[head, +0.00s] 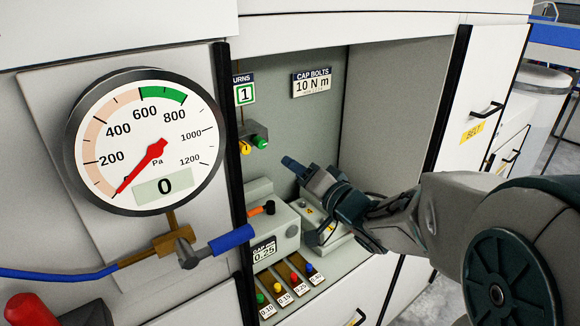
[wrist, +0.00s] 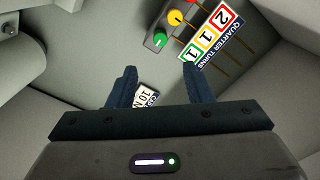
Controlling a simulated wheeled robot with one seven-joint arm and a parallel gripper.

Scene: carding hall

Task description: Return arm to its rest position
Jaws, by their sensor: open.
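My arm reaches in from the right in the head view, and my gripper (head: 291,165) is inside the open bay of the machine. In the wrist view my gripper (wrist: 158,75) has its two dark blue fingers apart, with nothing between them. In the head view only part of the fingers shows, with the wrist behind them. The gripper is in front of the bay's back wall, above the grey housings, and appears apart from them.
A pressure gauge (head: 147,142) reads 0, left of the bay. A blue-handled valve (head: 231,238) sticks out below it. A cap box (head: 270,232) and a rack of coloured caps (head: 286,285) stand on the bay floor.

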